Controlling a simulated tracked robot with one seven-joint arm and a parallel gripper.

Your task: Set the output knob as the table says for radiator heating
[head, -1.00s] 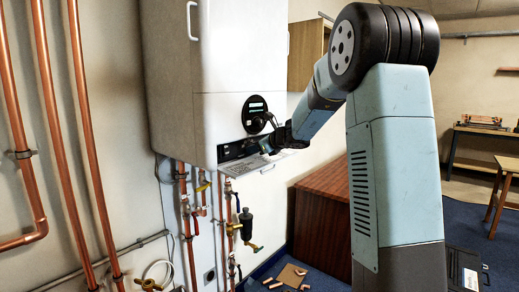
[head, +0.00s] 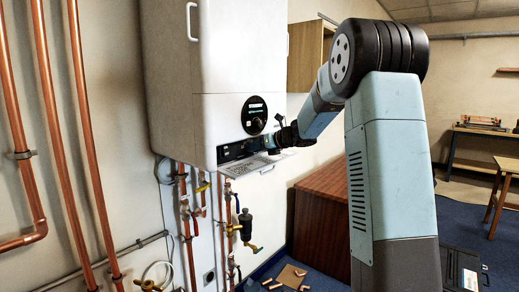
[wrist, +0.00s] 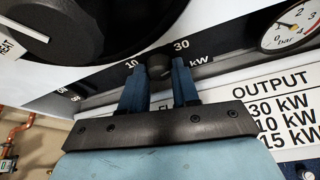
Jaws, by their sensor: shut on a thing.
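The output knob (wrist: 158,64) is a small dark knob on the black control strip, in the upper middle of the wrist view. Scale marks "10" at its left and "30 kW" at its right show; its pointer is hidden. My gripper (wrist: 158,82) has its two blue fingers shut on the knob, one on each side. In the head view my gripper (head: 272,143) is at the right end of the boiler's control strip (head: 235,150), and the knob cannot be made out. The white table (wrist: 280,85) below is headed OUTPUT, with rows 30 kW, 10 kW and 15 kW; its row names are hidden.
A large black knob (wrist: 85,25) with a white pointer is at the upper left of the wrist view. A pressure gauge (wrist: 293,25) is at the upper right. Pipes and valves hang below.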

